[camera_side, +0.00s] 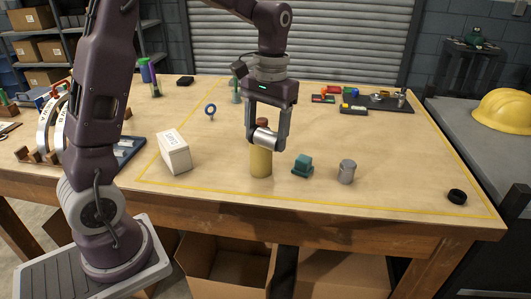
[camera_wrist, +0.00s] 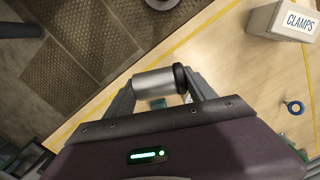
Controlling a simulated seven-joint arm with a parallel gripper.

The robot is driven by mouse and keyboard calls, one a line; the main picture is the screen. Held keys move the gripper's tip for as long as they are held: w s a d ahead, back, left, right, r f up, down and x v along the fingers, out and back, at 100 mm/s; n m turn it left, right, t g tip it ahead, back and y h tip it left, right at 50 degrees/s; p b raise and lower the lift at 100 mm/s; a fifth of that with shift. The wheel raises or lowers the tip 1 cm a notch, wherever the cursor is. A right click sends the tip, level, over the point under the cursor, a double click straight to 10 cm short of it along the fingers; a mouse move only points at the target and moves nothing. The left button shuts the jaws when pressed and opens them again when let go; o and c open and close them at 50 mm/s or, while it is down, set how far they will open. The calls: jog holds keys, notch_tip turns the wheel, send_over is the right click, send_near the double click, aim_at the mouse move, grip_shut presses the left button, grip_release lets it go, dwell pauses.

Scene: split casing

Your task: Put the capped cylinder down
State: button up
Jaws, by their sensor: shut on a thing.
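The capped cylinder (camera_wrist: 155,86) is silver with a black cap (camera_wrist: 180,78) at its right end in the wrist view. It lies on its side between the fingers of my gripper (camera_wrist: 155,92), which is shut on it. In the side view the silver cylinder (camera_side: 264,139) and my gripper (camera_side: 266,141) show in front of or above a tan upright cylinder (camera_side: 261,164). I cannot tell how far apart those two are. The held cylinder appears raised above the wooden table (camera_side: 225,185).
A teal block (camera_side: 302,167) and a grey canister (camera_side: 347,172) stand to the right. A white CLAMPS box (camera_side: 174,153) stands to the left. A black ring-like piece (camera_side: 457,196) lies near the right edge. Bare tabletop lies between the canister and that piece.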

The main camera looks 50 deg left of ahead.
jog(key=w+a+n+h, duration=0.2)
jog(key=a+n, duration=0.8)
jog(key=n, duration=0.3)
jog(key=n+t, duration=0.2)
jog(key=n, duration=0.8)
send_over(235, 160)
jog(key=shift+t, duration=0.3)
jog(key=f, duration=1.4)
jog(key=shift+s+a+f, duration=0.25)
jog(key=shift+s+a, duration=0.05)
jog(key=shift+f, duration=0.25)
jog(key=o, duration=1.5)
jog(key=shift+f, duration=0.1)
